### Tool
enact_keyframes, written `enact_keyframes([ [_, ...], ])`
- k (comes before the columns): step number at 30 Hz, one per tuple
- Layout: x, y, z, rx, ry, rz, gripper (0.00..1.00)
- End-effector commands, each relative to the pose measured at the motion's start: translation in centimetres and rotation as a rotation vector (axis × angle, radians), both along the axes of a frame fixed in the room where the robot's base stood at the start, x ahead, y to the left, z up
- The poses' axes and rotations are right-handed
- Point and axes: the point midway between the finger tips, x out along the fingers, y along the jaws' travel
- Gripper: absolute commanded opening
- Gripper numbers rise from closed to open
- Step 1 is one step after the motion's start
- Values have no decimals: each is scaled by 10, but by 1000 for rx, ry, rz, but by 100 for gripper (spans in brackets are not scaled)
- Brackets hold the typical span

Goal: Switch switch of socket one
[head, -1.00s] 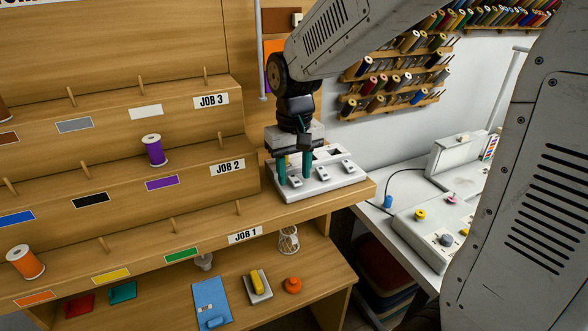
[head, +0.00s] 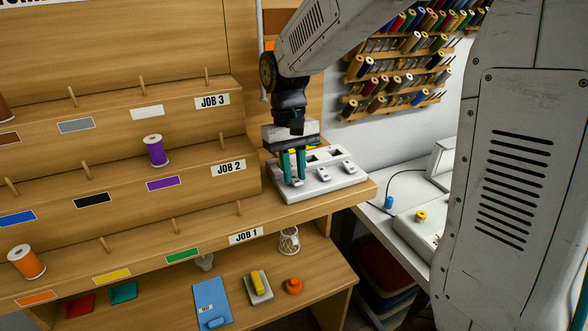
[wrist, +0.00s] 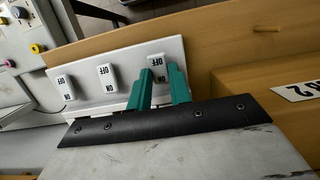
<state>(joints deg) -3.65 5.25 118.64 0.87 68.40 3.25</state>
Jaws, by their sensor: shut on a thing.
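A white socket panel (head: 345,181) lies on the wooden ledge at the right end of the JOB 2 tier. Its dark socket recesses and small white switches show in the head view. In the wrist view, the panel (wrist: 88,64) carries three white rocker switches marked ON and OFF: a left one (wrist: 66,87), a middle one (wrist: 107,76) and a right one (wrist: 157,60). My gripper (head: 294,183) points down at the panel's left end, its teal fingers close together. In the wrist view, my gripper (wrist: 162,70) has its fingertips at the right switch, partly hiding it. No socket numbers are readable.
A purple spool (head: 155,150) and an orange spool (head: 26,262) stand on the wooden tiers at left. Thread racks (head: 395,75) hang on the wall behind. A white table (head: 400,208) with a cable is at right. Room above the panel's right part is free.

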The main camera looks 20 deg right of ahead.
Motion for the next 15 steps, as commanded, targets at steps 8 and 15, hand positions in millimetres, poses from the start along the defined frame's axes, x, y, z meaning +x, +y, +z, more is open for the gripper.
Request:
enact_keyframes([
  [8, 0, 0, 0, 0, -1, 0, 42],
  [15, 1, 0, 4, 0, -2, 0, 42],
])
